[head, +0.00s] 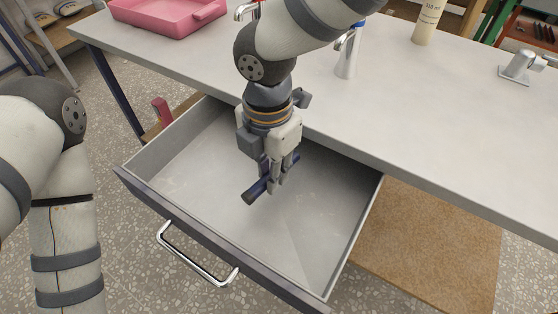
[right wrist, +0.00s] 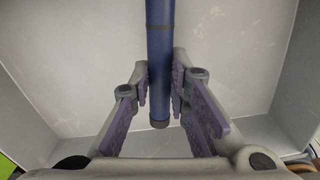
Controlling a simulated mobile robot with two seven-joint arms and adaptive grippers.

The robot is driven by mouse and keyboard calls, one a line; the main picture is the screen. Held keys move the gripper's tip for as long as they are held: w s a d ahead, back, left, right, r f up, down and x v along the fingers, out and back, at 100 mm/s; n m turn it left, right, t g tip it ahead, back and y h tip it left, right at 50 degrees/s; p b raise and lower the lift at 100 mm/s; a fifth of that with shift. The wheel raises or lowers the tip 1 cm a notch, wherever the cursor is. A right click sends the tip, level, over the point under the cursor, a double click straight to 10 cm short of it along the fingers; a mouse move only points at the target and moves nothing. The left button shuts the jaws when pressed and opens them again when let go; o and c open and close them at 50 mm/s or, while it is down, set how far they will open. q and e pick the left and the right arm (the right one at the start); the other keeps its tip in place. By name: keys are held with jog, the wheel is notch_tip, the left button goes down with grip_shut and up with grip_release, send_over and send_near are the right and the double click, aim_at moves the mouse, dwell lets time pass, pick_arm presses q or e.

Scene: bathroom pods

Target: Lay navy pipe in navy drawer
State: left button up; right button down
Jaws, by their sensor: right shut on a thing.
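The navy drawer (head: 215,247) is pulled open under the grey counter, with a dark navy front and a metal handle; its light grey inside looks empty. My right gripper (head: 272,186) points down inside the drawer's outline and is shut on the navy pipe (head: 256,191). The pipe is a short dark blue tube, held across the fingers. In the right wrist view the pipe (right wrist: 160,60) runs up from between the fingers, over the drawer floor (right wrist: 230,60). I cannot tell whether it touches the floor. My left arm shows at the left, but its gripper is out of view.
A pink tray (head: 170,14) sits on the counter (head: 420,110) at the back left. A chrome tap (head: 346,55), a cream bottle (head: 429,20) and a metal fitting (head: 520,68) stand on the counter. A brown board (head: 430,245) lies below, right of the drawer.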

jog(key=shift+w+d+f, duration=0.2)
jog(key=shift+w+d, duration=0.25)
jog(key=shift+w, duration=0.15)
jog(key=shift+w+d+f, duration=0.2)
jog(key=shift+w+d, duration=0.25)
jog(key=shift+w, duration=0.1)
jog(key=shift+f, duration=0.75)
jog(key=c, duration=1.5)
grip_release()
notch_tip(320, 180, up, 13)
jog(key=shift+r+p, duration=0.1)
jog(key=shift+p, duration=0.25)
